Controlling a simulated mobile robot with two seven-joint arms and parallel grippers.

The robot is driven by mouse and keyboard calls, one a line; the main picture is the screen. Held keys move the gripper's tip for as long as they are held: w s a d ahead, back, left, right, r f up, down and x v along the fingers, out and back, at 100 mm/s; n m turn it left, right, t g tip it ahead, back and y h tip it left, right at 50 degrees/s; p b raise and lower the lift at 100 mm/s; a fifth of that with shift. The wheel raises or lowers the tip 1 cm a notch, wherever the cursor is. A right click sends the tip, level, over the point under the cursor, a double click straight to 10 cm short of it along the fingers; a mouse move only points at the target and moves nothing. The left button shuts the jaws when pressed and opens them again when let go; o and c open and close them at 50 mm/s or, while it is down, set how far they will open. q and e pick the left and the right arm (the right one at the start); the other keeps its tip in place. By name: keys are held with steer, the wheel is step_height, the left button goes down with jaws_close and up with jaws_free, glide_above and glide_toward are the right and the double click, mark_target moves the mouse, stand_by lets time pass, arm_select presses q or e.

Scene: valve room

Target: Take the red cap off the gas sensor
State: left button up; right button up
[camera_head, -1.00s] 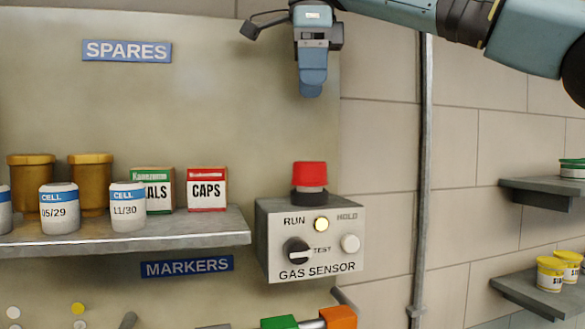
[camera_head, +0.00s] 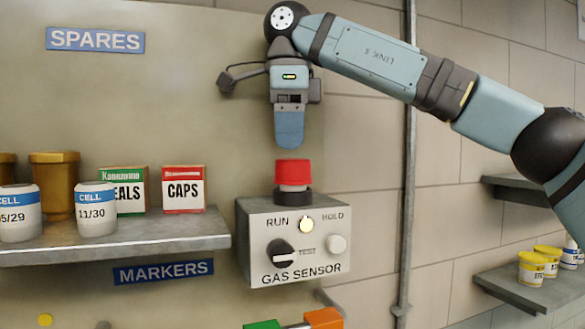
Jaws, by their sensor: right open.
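The red cap (camera_head: 293,173) sits upright on a black collar on top of the gas sensor (camera_head: 292,243). The gas sensor is a grey box on the wall panel, with a black knob, a lit yellowish lamp by RUN and a pale button below HOLD. My right gripper (camera_head: 289,143) points down just above the cap, with a small gap between them. It is open and holds nothing; from this side its fingers overlap into one blue shape. My left gripper is not in view.
A shelf (camera_head: 120,243) left of the sensor holds several jars and two small boxes, the CAPS box (camera_head: 184,190) nearest. A vertical pipe (camera_head: 407,170) runs to the right. Green and orange parts (camera_head: 323,318) lie below. Side shelves with tubs are at the far right.

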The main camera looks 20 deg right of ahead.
mark_target(289, 162)
steer(key=f, duration=0.4)
steer(key=shift+w+d+f, duration=0.2)
steer(key=shift+d+f, duration=0.05)
steer(key=shift+f, duration=0.1)
steer(key=shift+s+a+r, duration=0.1)
steer(key=shift+s+a, duration=0.05)
steer(key=c, duration=1)
